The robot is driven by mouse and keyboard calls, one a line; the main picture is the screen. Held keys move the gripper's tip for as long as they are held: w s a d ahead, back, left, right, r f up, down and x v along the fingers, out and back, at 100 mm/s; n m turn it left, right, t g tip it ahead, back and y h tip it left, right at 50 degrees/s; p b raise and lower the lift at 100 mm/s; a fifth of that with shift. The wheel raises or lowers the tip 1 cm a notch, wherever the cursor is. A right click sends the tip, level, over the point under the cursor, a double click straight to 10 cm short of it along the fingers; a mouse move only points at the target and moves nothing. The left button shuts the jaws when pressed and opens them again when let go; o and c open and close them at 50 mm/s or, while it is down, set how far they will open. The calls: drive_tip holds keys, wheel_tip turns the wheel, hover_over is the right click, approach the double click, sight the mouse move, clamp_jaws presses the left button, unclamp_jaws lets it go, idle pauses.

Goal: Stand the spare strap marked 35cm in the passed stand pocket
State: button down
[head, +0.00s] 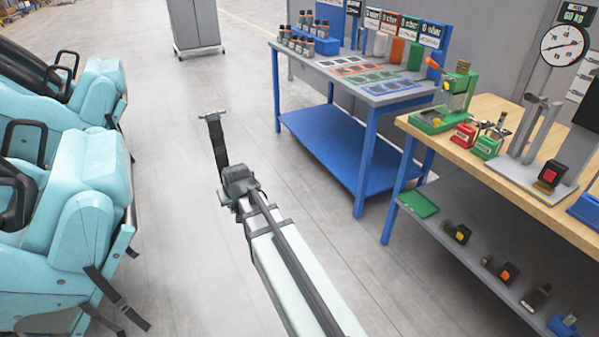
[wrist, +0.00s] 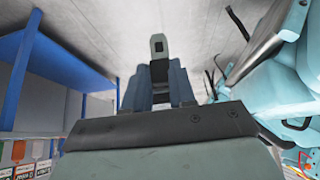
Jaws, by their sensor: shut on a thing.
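My gripper (head: 232,178) is shut on a black strap (head: 220,145) above the grey floor, between the seats and the benches. The strap stretches away from the jaws and has a grey metal crosspiece at its far end. In the wrist view, my gripper (wrist: 155,88) grips the strap, and a metal tongue (wrist: 157,46) shows beyond the fingers. No length mark on the strap is readable. I cannot tell which holder is the passed stand pocket; coloured holders with sign boards (head: 398,38) stand at the back of the blue table.
The blue table (head: 368,150) carries bottles and coloured mats. Turquoise seats (head: 85,180) stand left. Floor between is clear.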

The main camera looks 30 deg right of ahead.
drive_tip(key=s+d+r+m+h, duration=0.1)
drive_tip(key=s+d+r+m, duration=0.15)
drive_tip(key=d, duration=1.05)
drive_tip(key=s+d+r+m+h, duration=0.2)
drive_tip(key=d+r, duration=0.1)
drive_tip(key=d, duration=1)
drive_tip(key=s+d+r+m+h, duration=0.1)
drive_tip(key=s+d+r+m, duration=0.1)
drive_tip(key=d, duration=1.2)
drive_tip(key=s+d+r+m+g+h, duration=0.1)
drive_tip(key=s+d+r+m+g, duration=0.1)
drive_tip(key=d, duration=0.9)
drive_tip(key=s+d+r+m+g+h, duration=0.1)
drive_tip(key=s+d+r+m, duration=0.4)
drive_tip(key=d, duration=0.7)
drive_tip(key=s+d+r+m+g+h, duration=0.2)
drive_tip(key=s+d+r+m+g, duration=0.1)
drive_tip(key=s+d+r, duration=0.4)
drive_tip(key=s+d+m, duration=0.1)
drive_tip(key=s+d, duration=0.2)
drive_tip(key=d, duration=0.2)
drive_tip(key=shift+g, duration=0.3)
drive_tip(key=shift+m, duration=0.25)
drive_tip(key=shift+d, duration=0.2)
